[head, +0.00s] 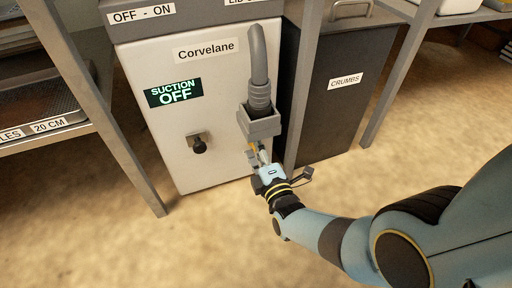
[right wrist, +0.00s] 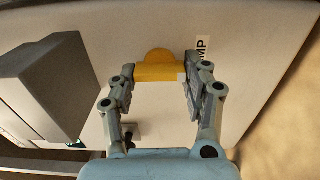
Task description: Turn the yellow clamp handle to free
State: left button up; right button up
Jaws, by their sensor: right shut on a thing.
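The yellow clamp handle (right wrist: 160,72) shows in the right wrist view on the pale front of the machine, lying crosswise in front of a round yellow hub. In the head view only a small bit of yellow (head: 252,147) shows, below the grey hose box. My right gripper (right wrist: 159,75) has a finger at each end of the handle and is shut on it. In the head view my right gripper (head: 257,156) reaches to the machine just under the hose box and hides most of the handle. My left gripper is not in view.
The white Corvelane machine (head: 160,90) has a lit "SUCTION OFF" display (head: 174,93) and a small black knob (head: 199,146). A grey hose box (head: 259,122) juts out above my right gripper. A dark crumbs bin (head: 335,110) stands to the right. Shelf posts flank the machine.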

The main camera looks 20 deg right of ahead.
jog(key=shift+s+f, duration=0.1)
jog(key=shift+f, duration=0.05)
jog(key=o, duration=1)
jog(key=shift+o, duration=0.8)
